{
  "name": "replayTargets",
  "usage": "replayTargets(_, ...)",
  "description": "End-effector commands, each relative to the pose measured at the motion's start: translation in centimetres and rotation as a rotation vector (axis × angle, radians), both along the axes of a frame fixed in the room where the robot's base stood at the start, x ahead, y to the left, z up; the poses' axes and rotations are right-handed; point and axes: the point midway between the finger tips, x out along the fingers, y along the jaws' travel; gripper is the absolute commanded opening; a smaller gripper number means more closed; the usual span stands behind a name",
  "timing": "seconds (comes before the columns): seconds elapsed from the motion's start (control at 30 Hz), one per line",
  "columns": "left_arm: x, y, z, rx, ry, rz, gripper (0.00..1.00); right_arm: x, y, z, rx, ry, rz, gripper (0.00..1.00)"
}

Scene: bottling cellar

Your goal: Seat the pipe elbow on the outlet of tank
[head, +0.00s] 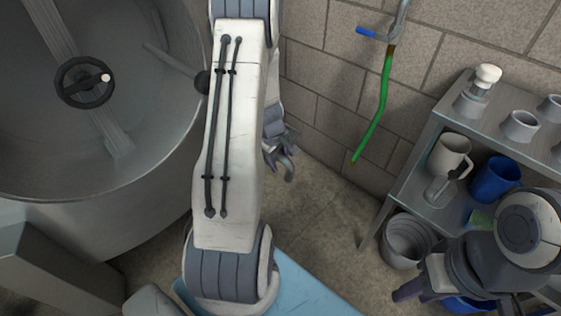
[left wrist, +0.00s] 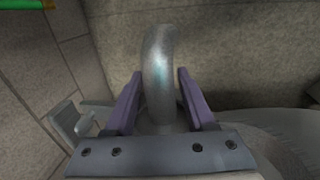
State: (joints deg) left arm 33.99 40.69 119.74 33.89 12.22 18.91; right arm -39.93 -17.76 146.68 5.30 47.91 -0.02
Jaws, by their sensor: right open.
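My left gripper (left wrist: 160,78) shows in the left wrist view with its two purple fingers on either side of a curved grey metal pipe, the pipe elbow (left wrist: 158,65). The fingers look shut on it, and its bend rises above their tips. In the head view my left gripper (head: 280,160) is partly hidden behind my arm, with a curved metal end beside it. The large steel tank (head: 120,215) stands at the left; I cannot make out its outlet. My right gripper (head: 422,287) is open at the lower right, partly cut off.
A green hose (head: 374,115) hangs from a blue-handled tap on the block wall. A metal shelf (head: 425,135) at the right holds a white jug (head: 448,155), a blue mug (head: 495,180) and several cups. A grey bucket (head: 405,242) stands beside it. Floor between tank and shelf is clear.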

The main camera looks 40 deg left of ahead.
Motion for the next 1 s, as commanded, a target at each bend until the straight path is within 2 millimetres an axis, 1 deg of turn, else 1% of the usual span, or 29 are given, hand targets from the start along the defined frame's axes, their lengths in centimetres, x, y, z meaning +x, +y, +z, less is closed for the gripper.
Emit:
replayTargets(0.27, -0.1, -0.4, -0.1, -0.007, 0.006, -0.005, 0.68, 0.0, 0.0, 0.0, 0.000, 0.000, 0.000, 0.42)
replayTargets(0.37, -0.1, -0.4, 0.3, -0.007, 0.006, -0.005, 0.68, 0.0, 0.0, 0.3, 0.000, 0.000, 0.000, 0.42)
replayTargets(0.47, -0.4, -0.3, 1.5, -0.007, 0.005, -0.005, 0.68, 0.0, 0.0, 1.1, 0.000, 0.000, 0.000, 0.42)
replayTargets(0.7, -1.3, -0.2, 6.4, -0.004, 0.003, -0.002, 0.68, 0.0, 0.0, 3.9, 0.000, 0.000, 0.000, 0.42)
replayTargets(0.8, -1.6, -0.1, 8.1, -0.004, 0.002, -0.003, 0.68, 0.0, 0.0, 4.8, 0.000, 0.000, 0.000, 0.42)
replayTargets(0.9, -1.9, -0.1, 9.3, -0.004, 0.002, -0.004, 0.68, 0.0, 0.0, 5.4, 0.000, 0.000, 0.000, 0.42)
replayTargets(1.0, -2.1, -0.1, 10.0, -0.005, 0.004, -0.003, 0.68, 0.0, 0.0, 5.7, 0.000, 0.000, 0.000, 0.42)
